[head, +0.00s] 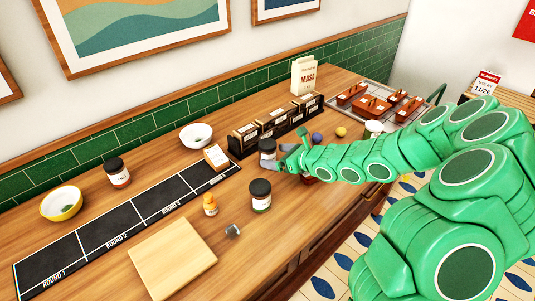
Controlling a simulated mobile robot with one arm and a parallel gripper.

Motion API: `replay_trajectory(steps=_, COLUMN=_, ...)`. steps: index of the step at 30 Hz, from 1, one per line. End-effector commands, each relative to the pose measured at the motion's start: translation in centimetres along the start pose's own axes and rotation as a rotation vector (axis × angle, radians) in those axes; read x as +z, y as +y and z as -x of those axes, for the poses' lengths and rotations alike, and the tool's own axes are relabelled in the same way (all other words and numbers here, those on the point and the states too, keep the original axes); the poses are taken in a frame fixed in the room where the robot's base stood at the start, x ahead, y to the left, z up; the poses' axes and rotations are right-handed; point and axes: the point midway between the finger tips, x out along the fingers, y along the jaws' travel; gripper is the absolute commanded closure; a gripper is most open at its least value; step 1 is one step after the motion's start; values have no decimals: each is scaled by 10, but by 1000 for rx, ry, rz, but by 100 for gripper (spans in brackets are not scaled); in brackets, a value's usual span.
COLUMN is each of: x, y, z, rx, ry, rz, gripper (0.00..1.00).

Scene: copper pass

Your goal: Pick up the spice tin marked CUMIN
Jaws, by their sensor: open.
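Several spice tins with black lids stand on the wooden counter. One tin (267,150) is right at the fingers of my gripper (284,158), by the rack. Another tin (260,196) stands nearer the front edge, and a third tin (117,173) stands at the left behind the black mat. Their labels are too small to read, so I cannot tell which is CUMIN. My gripper is open and reaches in from the right. I cannot tell whether its fingers touch the tin beside them or surround it.
A black rack (236,150) holds small wooden boxes behind my gripper. A MASA bag (304,77), a white bowl (196,136), a yellow bowl (61,203), an orange bottle (210,205) and a cutting board (171,260) stand around. The black mat (90,240) is mostly bare.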

Motion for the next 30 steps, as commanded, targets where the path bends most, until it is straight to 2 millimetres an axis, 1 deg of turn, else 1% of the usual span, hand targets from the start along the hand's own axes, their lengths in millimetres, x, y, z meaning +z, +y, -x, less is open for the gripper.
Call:
replay_trajectory(steps=7, x=4, y=-7, z=-28, rx=1, ry=3, rz=5, gripper=7)
replay_trajectory(steps=12, x=3, y=-6, z=-44, rx=1, ry=1, rz=1, gripper=7)
replay_trajectory(steps=16, x=4, y=-7, z=-48, rx=0, ry=0, rz=0, gripper=7)
replay_trajectory(steps=23, x=4, y=-7, z=-48, rx=0, ry=0, rz=1, gripper=7)
replay_trajectory(steps=26, x=4, y=-7, z=-48, rx=0, ry=0, rz=1, gripper=21)
replay_trajectory(steps=30, x=4, y=-7, z=-48, rx=0, ry=0, rz=1, gripper=42)
